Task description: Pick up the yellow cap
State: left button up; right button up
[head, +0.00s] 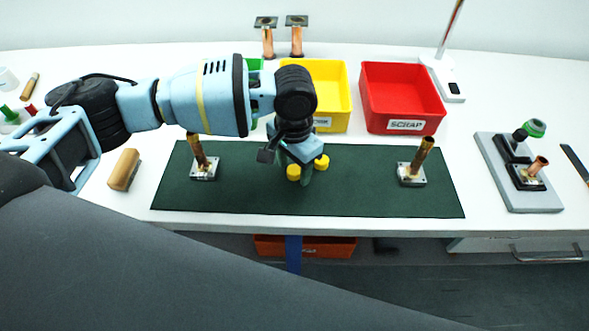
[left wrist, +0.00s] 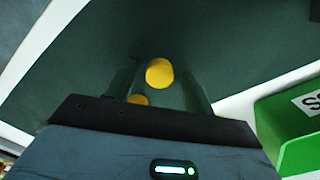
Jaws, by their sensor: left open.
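Two yellow caps lie on the dark green mat (head: 240,195), one on the left (head: 293,173) and one on the right (head: 322,162) of my left gripper (head: 306,176) in the head view. The left gripper points down close over the mat and is open. In the left wrist view one cap (left wrist: 159,72) shows between the two fingers (left wrist: 158,88), and the other cap (left wrist: 138,100) is partly hidden by the gripper body. I cannot tell whether a finger touches either cap. My right gripper is not in view.
Copper tubes in metal bases stand on the mat at left (head: 203,170) and right (head: 412,174). Behind are a yellow bin (head: 330,123), a red scrap bin (head: 403,126) and a mostly hidden green bin (left wrist: 288,140). A grey fixture board (head: 520,195) lies at right.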

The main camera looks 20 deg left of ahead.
aim_at(294, 169)
pick_arm(q)
jog(key=c, duration=1)
jog(key=shift+r, duration=0.2)
jog(key=shift+r, duration=0.6)
notch_tip(294, 169, up, 2)
jog(key=shift+r, duration=0.2)
jog(key=s+d, duration=0.3)
jog(key=d, duration=0.1)
jog(key=s+d, duration=0.3)
jog(key=d, duration=0.1)
jog(key=s+d+r, duration=0.1)
jog(key=s+d, duration=0.2)
jog(key=d, duration=0.2)
jog(key=shift+s+d+p, duration=0.1)
jog(key=shift+p, duration=0.3)
